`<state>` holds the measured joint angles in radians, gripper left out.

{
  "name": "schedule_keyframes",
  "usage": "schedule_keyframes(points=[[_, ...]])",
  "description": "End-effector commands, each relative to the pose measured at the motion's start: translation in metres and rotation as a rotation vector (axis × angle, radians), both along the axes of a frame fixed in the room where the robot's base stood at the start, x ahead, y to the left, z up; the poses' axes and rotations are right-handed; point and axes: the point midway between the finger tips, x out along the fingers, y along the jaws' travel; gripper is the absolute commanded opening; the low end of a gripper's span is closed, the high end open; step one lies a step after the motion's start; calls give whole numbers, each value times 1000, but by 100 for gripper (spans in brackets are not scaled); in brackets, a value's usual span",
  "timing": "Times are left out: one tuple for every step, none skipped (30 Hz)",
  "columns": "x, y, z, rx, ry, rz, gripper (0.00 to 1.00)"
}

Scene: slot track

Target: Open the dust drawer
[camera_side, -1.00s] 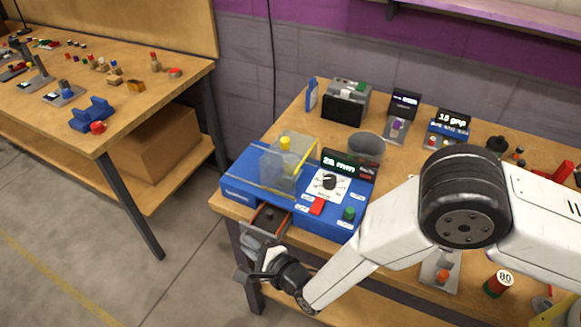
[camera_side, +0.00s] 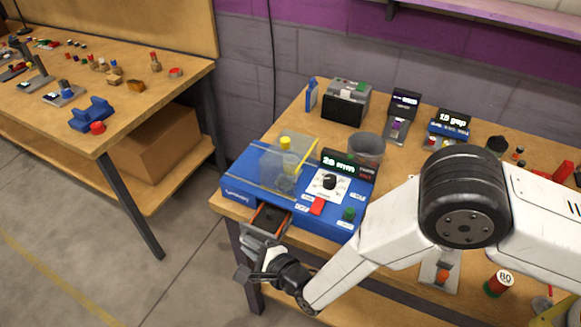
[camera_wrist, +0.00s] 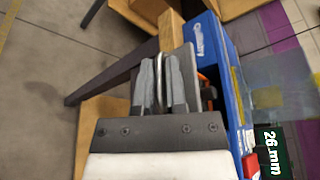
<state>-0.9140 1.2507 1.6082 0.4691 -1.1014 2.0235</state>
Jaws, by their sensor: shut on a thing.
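The blue machine (camera_side: 238,186) sits at the front left corner of the workbench, with a clear guard and a dial panel on top. Its dust drawer (camera_side: 266,232) sticks out from the front face, partly open, with an orange-brown inside showing. My gripper (camera_side: 244,274) is in front of the drawer, below the bench top. In the wrist view, my gripper (camera_wrist: 162,88) has both fingers closed on the metal drawer handle (camera_wrist: 158,70), and the blue side of the machine (camera_wrist: 222,75) is to the right. The drawer's far end is hidden inside the machine.
The machine's display (camera_side: 348,165) reads 26 mm. A red switch (camera_side: 317,206) and a green button (camera_side: 348,214) are near the front edge. A grey cup (camera_side: 366,150) stands behind. Open floor (camera_side: 180,285) lies in front of the bench to the left.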

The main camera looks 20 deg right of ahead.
Motion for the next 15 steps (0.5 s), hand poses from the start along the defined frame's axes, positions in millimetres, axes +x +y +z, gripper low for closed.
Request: schedule_keyframes(points=[[-4,-4,-9,-17,20,1,0],[-4,-4,-9,-17,20,0,0],[-4,-4,-9,-17,20,0,0],[-4,-4,-9,-17,20,1,0],[-5,-3,-9,-17,20,2,0],[-6,-1,-9,-17,20,2,0],[-8,0,-9,-17,20,2,0],[-10,2,-9,-17,20,2,0],[-13,5,-9,-17,20,2,0],[-15,8,-9,-17,19,4,0],[-18,10,-9,-17,19,4,0],[-21,14,-9,-18,19,3,0],[-23,15,-9,-19,19,3,0],[-25,17,-9,-19,19,2,0],[-27,19,-9,-18,20,2,0]])
